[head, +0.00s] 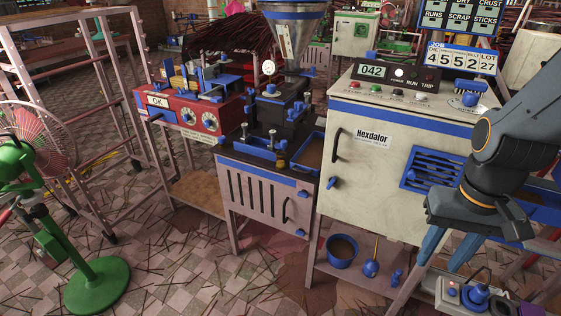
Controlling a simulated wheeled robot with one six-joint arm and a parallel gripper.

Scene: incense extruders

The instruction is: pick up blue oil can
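A small blue oil can (371,268) with a thin yellow spout pointing up stands low down under the cream Hexdalor cabinet, right of a blue pot (342,252). My dark grey arm with orange rings comes in from the right edge. Its end, my gripper (478,214), is in front of the cabinet's lower right part, above and to the right of the oil can in the picture and apart from it. No held thing is clearly seen.
The cream cabinet (375,190) stands above the can, and a small blue item (396,278) is right of it. A control box (462,295) is at the lower right. A green fan stand (98,285) is at left. Thin sticks litter the tiled floor.

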